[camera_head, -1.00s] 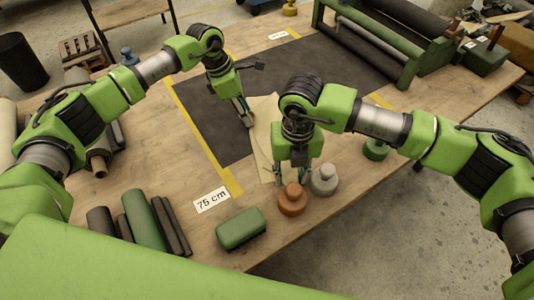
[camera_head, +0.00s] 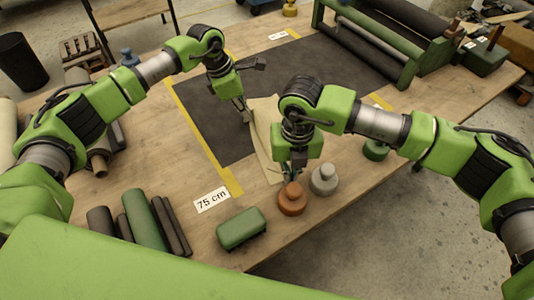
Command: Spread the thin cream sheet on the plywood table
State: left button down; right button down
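The thin cream sheet (camera_head: 264,140) lies as a narrow, angled strip over the right part of the dark mat (camera_head: 210,112) and the bare plywood table (camera_head: 160,200). My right arm hides part of it. My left gripper (camera_head: 245,116) points down at the sheet's left edge; whether its fingers hold the edge is too small to tell.
A grey weight (camera_head: 324,181) stands beside the orange one, and a green weight (camera_head: 376,149) farther right. A green block (camera_head: 241,229), a 75 cm label (camera_head: 212,200) and several rolls (camera_head: 145,219) lie near the front. A green roller stand (camera_head: 408,70) fills the back right.

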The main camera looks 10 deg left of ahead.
dwell(0.8)
